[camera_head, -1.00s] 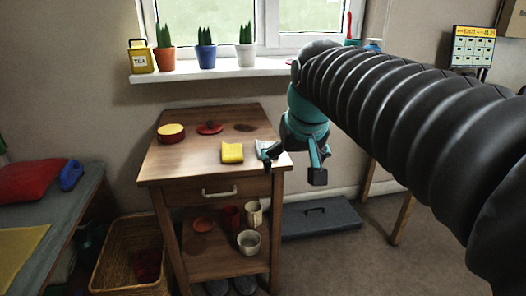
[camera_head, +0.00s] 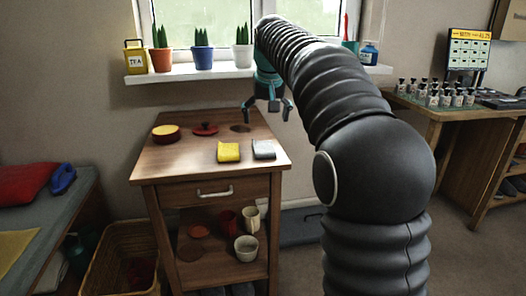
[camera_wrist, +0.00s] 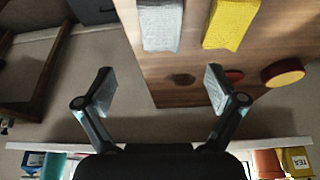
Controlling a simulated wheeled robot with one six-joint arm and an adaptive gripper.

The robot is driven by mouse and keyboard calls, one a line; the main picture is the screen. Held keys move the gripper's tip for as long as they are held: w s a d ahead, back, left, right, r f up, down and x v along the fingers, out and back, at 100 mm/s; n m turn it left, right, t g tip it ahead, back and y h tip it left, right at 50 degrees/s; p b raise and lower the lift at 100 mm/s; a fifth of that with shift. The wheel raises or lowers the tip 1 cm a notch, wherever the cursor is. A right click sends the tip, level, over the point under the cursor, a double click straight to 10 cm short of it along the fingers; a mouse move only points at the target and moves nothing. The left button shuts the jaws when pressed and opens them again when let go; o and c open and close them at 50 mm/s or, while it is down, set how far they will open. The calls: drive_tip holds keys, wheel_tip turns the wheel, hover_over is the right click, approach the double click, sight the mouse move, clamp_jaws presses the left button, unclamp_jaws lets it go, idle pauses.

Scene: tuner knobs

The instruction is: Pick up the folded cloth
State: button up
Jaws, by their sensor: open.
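Two small flat pads that look like folded cloth lie side by side near the front right of the wooden cabinet top (camera_head: 185,160). One is a yellow pad (camera_head: 229,152) and the other, to its right, is a grey pad (camera_head: 264,150). My gripper (camera_head: 267,110) is open and empty, above the back right of the cabinet, apart from both pads. In the wrist view, my gripper's fingers (camera_wrist: 160,88) are spread wide with nothing between them. There the grey pad (camera_wrist: 160,26) and the yellow pad (camera_wrist: 231,22) show at the top edge.
A round red and yellow pot (camera_head: 166,133), a red lid (camera_head: 205,129) and a dark round patch (camera_head: 241,128) are at the back of the cabinet top. Potted plants and a yellow tea tin (camera_head: 136,57) stand on the windowsill (camera_head: 190,75) behind. The cabinet's front left is clear.

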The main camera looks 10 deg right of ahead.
hover_over(264, 144)
drive_tip(key=s, duration=0.2)
drive_tip(key=f, duration=0.4)
drive_tip(key=shift+w+f+b, duration=0.2)
drive_tip(key=shift+f+b, duration=0.05)
drive_tip(key=shift+b, duration=0.1)
drive_tip(key=shift+s+b+x, duration=0.15)
drive_tip(key=shift+b+x, duration=0.25)
drive_tip(key=shift+x, duration=0.9)
drive_tip(key=shift+s+b+x, duration=0.1)
drive_tip(key=shift+b+x, duration=0.25)
drive_tip(key=shift+x, duration=0.95)
drive_tip(key=shift+a, duration=0.1)
drive_tip(key=c, duration=1.1)
